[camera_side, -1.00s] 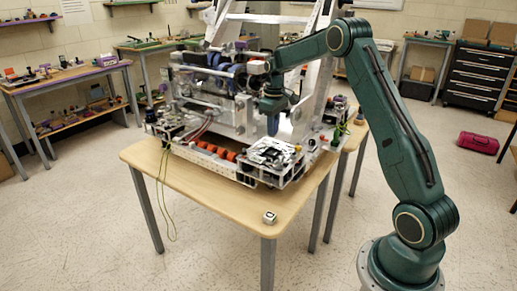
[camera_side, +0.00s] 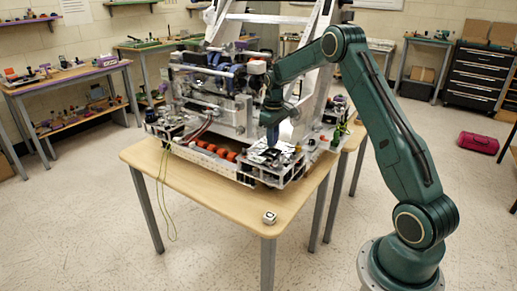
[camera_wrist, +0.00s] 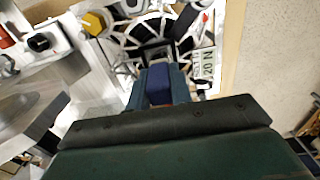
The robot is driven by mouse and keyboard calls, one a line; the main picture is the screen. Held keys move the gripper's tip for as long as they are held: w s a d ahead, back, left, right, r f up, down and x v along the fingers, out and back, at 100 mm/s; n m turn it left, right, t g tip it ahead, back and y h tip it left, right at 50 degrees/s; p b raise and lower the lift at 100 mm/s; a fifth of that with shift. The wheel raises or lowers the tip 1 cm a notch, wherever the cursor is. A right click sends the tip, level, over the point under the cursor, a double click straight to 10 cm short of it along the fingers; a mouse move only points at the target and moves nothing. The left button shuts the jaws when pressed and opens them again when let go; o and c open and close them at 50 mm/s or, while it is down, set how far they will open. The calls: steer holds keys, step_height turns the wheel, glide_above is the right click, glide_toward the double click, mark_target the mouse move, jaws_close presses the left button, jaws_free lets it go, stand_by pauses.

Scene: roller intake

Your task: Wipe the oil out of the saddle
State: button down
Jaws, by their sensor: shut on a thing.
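My gripper (camera_side: 272,128) points down over the front right corner of the machine, above a white plate with black markings (camera_side: 266,154). It is shut on a blue block-like thing (camera_wrist: 158,84), which sits between the teal fingers in the wrist view. The thing's lower end is close to the plate, but I cannot tell whether it touches. The patterned plate also shows ahead of the fingers in the wrist view (camera_wrist: 150,30). I cannot make out a distinct saddle or any oil; the gripper and held thing may hide them.
The machine's tall frame (camera_side: 318,75) rises close behind the gripper. Orange rollers (camera_side: 215,151) line its front edge.

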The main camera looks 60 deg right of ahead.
steer(key=shift+f, duration=1.1)
steer(key=shift+f, duration=0.35)
steer(key=c, duration=1.6)
jaws_free()
steer(key=shift+c, duration=0.2)
steer(key=shift+r, duration=0.8)
jaws_close()
steer(key=shift+r, duration=0.15)
